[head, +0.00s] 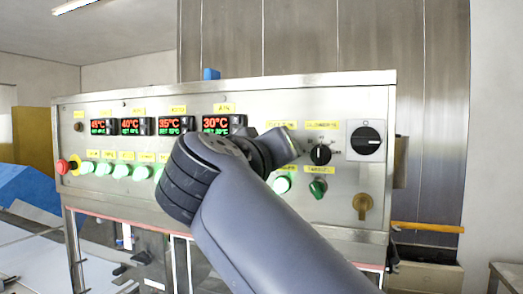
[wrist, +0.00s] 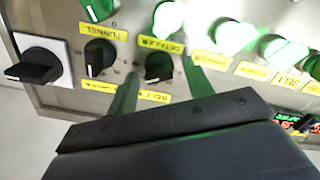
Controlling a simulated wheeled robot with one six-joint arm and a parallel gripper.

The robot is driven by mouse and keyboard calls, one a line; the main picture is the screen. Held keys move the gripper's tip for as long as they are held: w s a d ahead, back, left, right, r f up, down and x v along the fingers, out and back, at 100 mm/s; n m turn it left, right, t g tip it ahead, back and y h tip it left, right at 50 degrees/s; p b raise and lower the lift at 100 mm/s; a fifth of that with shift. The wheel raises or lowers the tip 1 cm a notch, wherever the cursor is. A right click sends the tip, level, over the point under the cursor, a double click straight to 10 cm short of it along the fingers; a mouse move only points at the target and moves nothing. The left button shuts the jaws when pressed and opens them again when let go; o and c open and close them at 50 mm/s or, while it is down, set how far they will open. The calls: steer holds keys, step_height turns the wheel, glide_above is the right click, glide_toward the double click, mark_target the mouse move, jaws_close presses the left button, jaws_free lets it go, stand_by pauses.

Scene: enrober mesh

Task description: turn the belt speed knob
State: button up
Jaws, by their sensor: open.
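The belt speed knob (wrist: 158,68) is a round black knob with a yellow label, partly readable as "BELT", beside it in the wrist view. My gripper (wrist: 159,70) is open, with one finger on each side of this knob. I cannot tell whether the fingers touch it. In the head view my gripper (head: 287,143) is at the panel under a yellow label, and the belt speed knob is hidden behind it.
A similar black knob (head: 320,153) is close on the right, with a green knob (head: 318,188) below. A large black rotary switch (head: 366,140) is farther right. A lit green button (head: 281,184) is just below my gripper. Temperature displays (head: 216,125) are to the left.

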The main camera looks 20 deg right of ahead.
steer(key=shift+w, duration=0.1)
steer(key=shift+d, duration=0.1)
steer(key=c, duration=0.9)
steer(key=shift+n, duration=0.3)
steer(key=shift+n+p, duration=0.9)
steer(key=shift+n, duration=2.7)
